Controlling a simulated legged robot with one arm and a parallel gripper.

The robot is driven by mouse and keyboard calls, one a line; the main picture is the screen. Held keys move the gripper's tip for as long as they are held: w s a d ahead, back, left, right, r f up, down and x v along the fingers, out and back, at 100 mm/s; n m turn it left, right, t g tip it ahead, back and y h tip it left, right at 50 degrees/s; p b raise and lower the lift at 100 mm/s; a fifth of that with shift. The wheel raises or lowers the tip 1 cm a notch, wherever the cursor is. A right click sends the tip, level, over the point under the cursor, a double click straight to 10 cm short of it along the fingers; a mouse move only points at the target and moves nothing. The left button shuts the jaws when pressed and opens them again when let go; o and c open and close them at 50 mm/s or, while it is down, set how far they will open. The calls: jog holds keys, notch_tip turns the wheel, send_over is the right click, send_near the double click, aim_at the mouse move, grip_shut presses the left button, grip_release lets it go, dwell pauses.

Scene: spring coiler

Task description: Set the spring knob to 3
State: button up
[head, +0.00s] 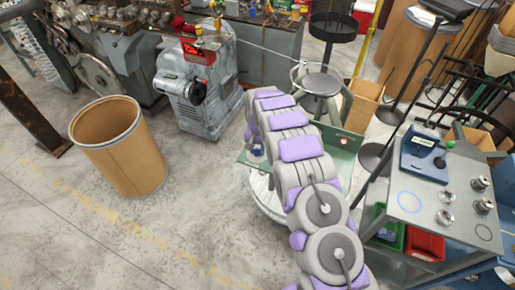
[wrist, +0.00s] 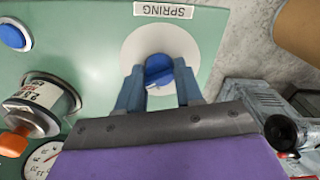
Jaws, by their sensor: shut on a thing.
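The spring knob (wrist: 158,70) is blue and sits on a round white dial plate (wrist: 192,42) on a green panel (wrist: 85,50), below a label reading SPRING (wrist: 163,10). My gripper (wrist: 158,90) has its two blue fingers on either side of the knob and is shut on it. The fingers and wrist hide the lower part of the plate, and I cannot read any numbers or the knob's setting. In the head view part of the green panel (head: 345,146) shows behind my arm, which hides the knob and my gripper.
A blue button (wrist: 14,35), a metal cylinder with an orange end (wrist: 45,102) and a white gauge (wrist: 42,158) are on the panel's left side in the wrist view. A cardboard drum (head: 125,150), a stool (head: 320,82) and a grey control stand (head: 435,205) surround the area.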

jog(key=shift+a, duration=0.1)
jog(key=o, duration=1)
jog(key=shift+o, duration=0.2)
jog(key=shift+r, duration=0.1)
notch_tip(320, 180, up, 17)
jog(key=p, duration=0.1)
jog(key=shift+p, duration=0.4)
jog(key=shift+a, duration=0.1)
